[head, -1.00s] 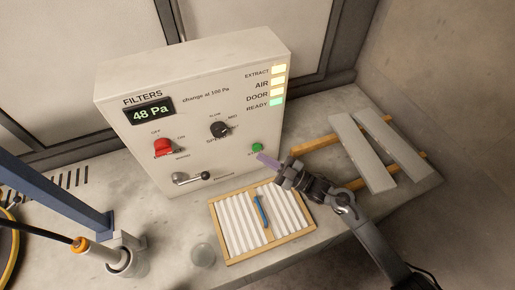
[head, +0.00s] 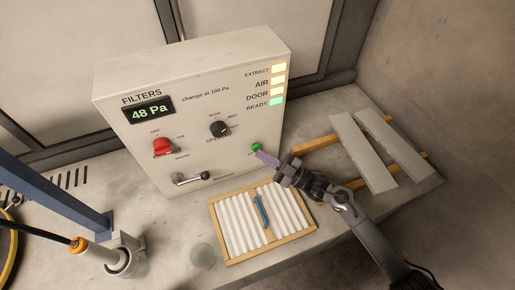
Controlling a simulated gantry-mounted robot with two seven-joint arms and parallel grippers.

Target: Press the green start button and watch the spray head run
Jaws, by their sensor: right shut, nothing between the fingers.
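The green start button (head: 257,147) is a small round knob low on the right of the control box (head: 190,75)'s front face. My right gripper (head: 262,157) is shut and empty. Its fingertips are right by the green button, just below it; I cannot tell whether they touch it. The lamps beside EXTRACT, AIR and DOOR (head: 278,82) are lit yellow, and the READY lamp (head: 276,101) is lit green. The display (head: 149,112) reads 48 Pa. I cannot make out a spray head for certain. My left gripper is not in view.
The box also carries a red switch (head: 163,147), a black speed knob (head: 219,129) and a lever (head: 193,178). A wood-framed pleated filter (head: 228,220) with a blue strip lies in front. Grey panels on wooden bars (head: 362,150) lie to the right.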

